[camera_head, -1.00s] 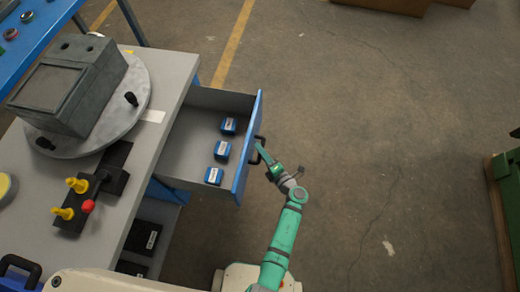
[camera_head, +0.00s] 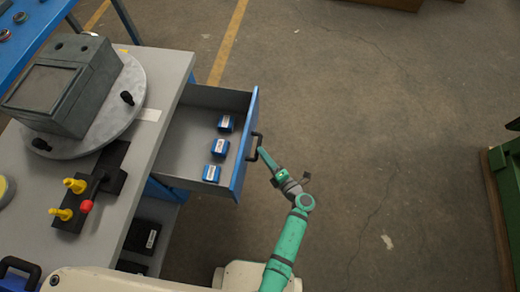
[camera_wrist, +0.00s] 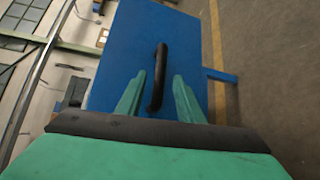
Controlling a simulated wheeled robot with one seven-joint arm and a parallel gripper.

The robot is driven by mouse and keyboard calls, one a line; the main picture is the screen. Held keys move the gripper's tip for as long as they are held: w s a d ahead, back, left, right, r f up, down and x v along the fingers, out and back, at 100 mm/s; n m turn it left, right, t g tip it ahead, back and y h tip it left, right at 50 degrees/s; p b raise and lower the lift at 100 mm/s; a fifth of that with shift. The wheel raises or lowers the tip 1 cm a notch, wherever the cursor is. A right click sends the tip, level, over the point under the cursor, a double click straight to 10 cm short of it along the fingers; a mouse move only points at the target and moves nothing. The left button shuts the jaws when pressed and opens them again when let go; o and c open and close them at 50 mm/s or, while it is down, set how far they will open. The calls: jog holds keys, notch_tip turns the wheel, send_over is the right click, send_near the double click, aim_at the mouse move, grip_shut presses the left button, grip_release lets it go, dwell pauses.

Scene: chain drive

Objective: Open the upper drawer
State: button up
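The upper drawer (camera_head: 205,128) is pulled well out from the grey-topped workbench, with several small blue boxes (camera_head: 219,147) inside. Its blue front panel (camera_head: 246,145) carries a black handle (camera_head: 255,147), which also shows in the wrist view (camera_wrist: 158,78). My gripper (camera_head: 263,152) is just off the front panel at the handle. In the wrist view, its two green fingers (camera_wrist: 160,95) are spread on either side of the handle, with a visible gap to the right finger. Whether the left finger touches the handle cannot be told.
The bench top (camera_head: 165,85) holds a grey machine on a round plate (camera_head: 75,85) and a black block with yellow knobs (camera_head: 90,188). Below is an open compartment with dark boxes (camera_head: 140,237). A green object (camera_head: 510,190) stands at the far right. The floor between is clear.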

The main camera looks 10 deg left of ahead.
jog(key=shift+v, duration=2.8)
jog(key=s+r+m+t+h, duration=0.2)
jog(key=s+r+m+h, duration=0.8)
jog(key=s+r+m, duration=1.3)
jog(key=s+m, duration=0.3)
jog(key=m, duration=0.1)
jog(key=shift+s+m+t+h, duration=0.3)
jog(key=shift+m+t+h, duration=0.1)
jog(key=shift+a, duration=0.1)
